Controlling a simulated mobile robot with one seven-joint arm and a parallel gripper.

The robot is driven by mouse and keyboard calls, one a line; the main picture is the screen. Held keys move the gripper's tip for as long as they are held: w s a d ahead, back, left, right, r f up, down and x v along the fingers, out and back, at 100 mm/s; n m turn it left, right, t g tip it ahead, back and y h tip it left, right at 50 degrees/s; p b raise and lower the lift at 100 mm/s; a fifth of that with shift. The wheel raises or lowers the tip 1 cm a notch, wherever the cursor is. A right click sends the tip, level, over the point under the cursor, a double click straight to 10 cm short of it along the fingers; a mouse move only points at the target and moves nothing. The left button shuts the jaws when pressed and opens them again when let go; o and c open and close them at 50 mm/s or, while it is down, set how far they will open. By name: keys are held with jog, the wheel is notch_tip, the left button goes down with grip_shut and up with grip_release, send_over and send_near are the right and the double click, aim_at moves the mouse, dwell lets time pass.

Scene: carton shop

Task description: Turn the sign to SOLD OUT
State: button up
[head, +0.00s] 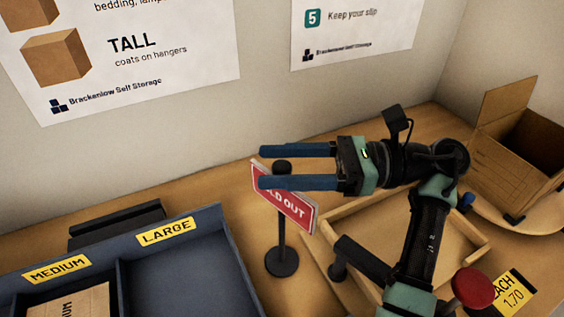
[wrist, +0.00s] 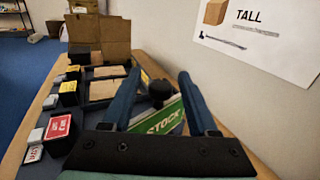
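The sign (head: 300,214) is a tilted-looking panel on a dark post (head: 282,238) with a round base. Its red face, lettered "OLD OUT" where visible, shows in the head view; a blue finger hides part of it. In the wrist view the sign's green face (wrist: 163,119) shows the word "STOCK", with the post's black knob (wrist: 160,89) above it. My gripper (head: 263,167) is open, with its two blue fingers apart. The knob appears between the fingers in both views. I cannot tell whether a finger touches the sign.
A blue-grey divided bin (head: 226,262) labelled MEDIUM and LARGE stands left of the sign. A shallow wooden tray (head: 450,252) lies to the right, with a red round button (head: 473,287) in front. An open carton (head: 515,150) stands at the far right. The wall is close behind.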

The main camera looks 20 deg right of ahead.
notch_tip(320, 180, up, 10)
jog(key=shift+r, duration=0.1)
dwell(0.6)
